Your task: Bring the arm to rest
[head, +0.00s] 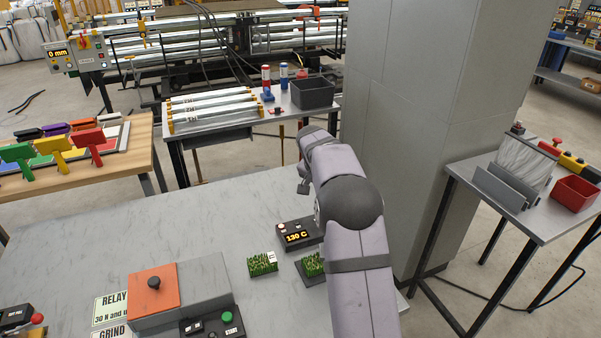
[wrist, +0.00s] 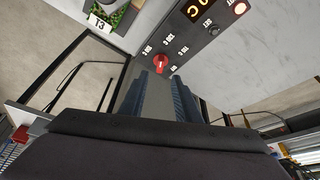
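My arm reaches from the bottom right of the head view over the marble table (head: 75,235).
An orange-topped block (head: 153,290) stands front left. A grey pillar (head: 425,120) rises close behind the arm.

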